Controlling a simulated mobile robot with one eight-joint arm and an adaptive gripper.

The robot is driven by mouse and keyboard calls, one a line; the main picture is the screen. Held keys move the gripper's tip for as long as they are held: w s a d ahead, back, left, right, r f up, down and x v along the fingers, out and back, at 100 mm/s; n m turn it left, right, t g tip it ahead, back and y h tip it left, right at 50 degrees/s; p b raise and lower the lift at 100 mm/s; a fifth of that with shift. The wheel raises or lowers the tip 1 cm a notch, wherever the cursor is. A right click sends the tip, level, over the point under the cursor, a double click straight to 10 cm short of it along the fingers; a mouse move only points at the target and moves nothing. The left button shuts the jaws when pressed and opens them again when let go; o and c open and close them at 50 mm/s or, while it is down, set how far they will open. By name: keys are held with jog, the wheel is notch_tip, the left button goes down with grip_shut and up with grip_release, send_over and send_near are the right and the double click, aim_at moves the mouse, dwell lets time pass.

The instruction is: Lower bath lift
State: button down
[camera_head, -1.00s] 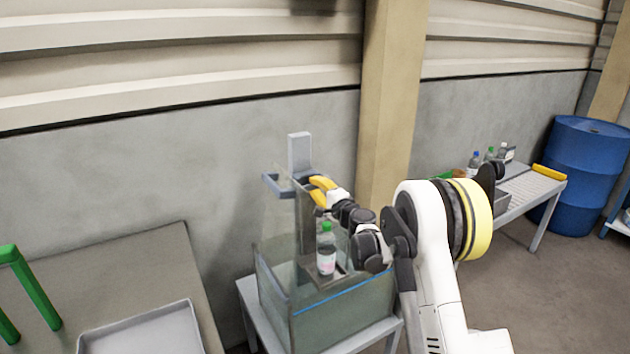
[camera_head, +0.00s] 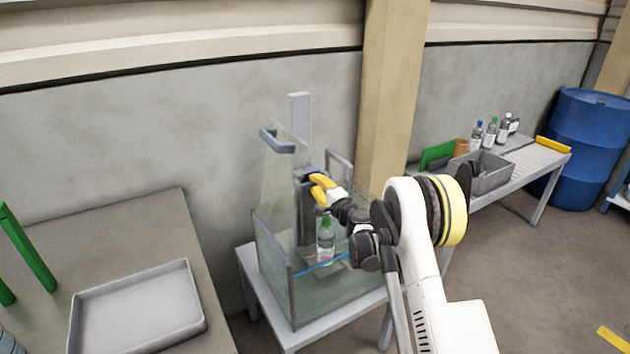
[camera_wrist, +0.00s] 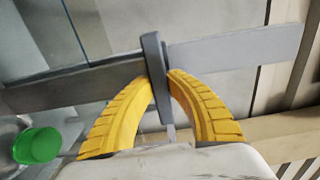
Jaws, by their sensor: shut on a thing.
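The bath is a glass tank (camera_head: 335,297) on a small table, with a blue line along its wall. A grey upright column (camera_head: 299,118) stands at its back. A bottle with a green cap (camera_head: 326,246) stands upright on the lift's platform (camera_head: 322,270) inside the tank, its base near the blue line. My gripper (camera_head: 317,182) is at the column, below its top. In the wrist view my gripper (camera_wrist: 160,80) has its yellow fingers shut on the dark grey lift handle (camera_wrist: 153,55). The green cap (camera_wrist: 38,146) shows at lower left there.
A grey bracket (camera_head: 276,142) and a clear panel rise left of the column. A table with an empty tray (camera_head: 135,305) and green posts is at left. At right are a bench with bottles (camera_head: 491,132), a grey bin (camera_head: 485,178) and a blue barrel (camera_head: 585,145).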

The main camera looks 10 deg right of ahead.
dwell(0.4)
jog(key=c, duration=1.3)
grip_release()
jog(key=shift+f, duration=0.1)
jog(key=v, duration=1.2)
